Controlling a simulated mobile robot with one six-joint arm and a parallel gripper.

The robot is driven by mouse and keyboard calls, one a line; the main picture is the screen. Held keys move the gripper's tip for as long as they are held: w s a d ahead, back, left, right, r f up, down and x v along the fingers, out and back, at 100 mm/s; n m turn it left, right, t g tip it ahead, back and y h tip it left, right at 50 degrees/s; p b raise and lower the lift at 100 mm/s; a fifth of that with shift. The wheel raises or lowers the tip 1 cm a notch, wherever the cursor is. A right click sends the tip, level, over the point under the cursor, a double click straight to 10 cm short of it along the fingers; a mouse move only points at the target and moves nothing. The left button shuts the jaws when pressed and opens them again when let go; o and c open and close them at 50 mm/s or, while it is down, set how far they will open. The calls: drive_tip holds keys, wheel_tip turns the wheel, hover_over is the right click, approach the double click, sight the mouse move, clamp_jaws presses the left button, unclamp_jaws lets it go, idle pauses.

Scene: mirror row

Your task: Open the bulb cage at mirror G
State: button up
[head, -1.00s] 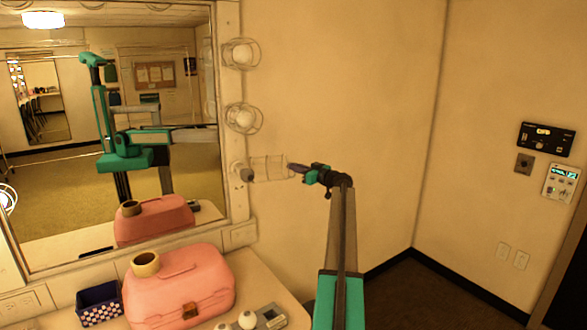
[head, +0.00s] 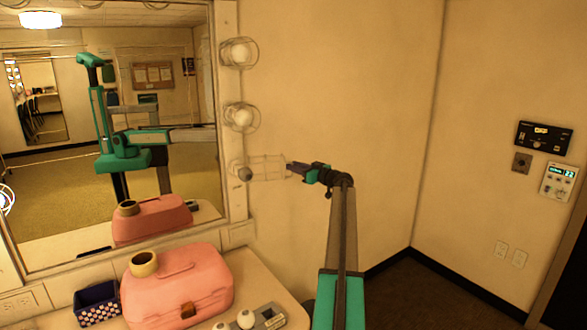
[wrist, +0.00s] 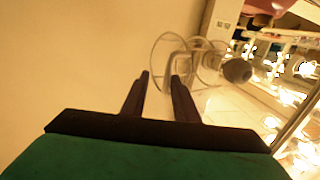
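The bulb cage (head: 268,168) is a thin wire basket at the lowest lamp on the right side of the mirror frame (head: 232,150). It reaches out to the right of a dark grey bulb (head: 246,174). In the wrist view the cage (wrist: 158,45) shows as wire loops just ahead, mostly left of the dark bulb (wrist: 237,70). My gripper (head: 290,166) is at the cage's right end. Its fingers (wrist: 160,76) are apart, with the tips near a wire loop at the cage's near end. I cannot tell whether they touch it.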

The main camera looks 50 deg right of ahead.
drive_tip(key=s+b, duration=0.4)
drive_tip(key=s, duration=0.9)
drive_tip(key=shift+a+b, duration=0.3)
drive_tip(key=shift+a, duration=0.05)
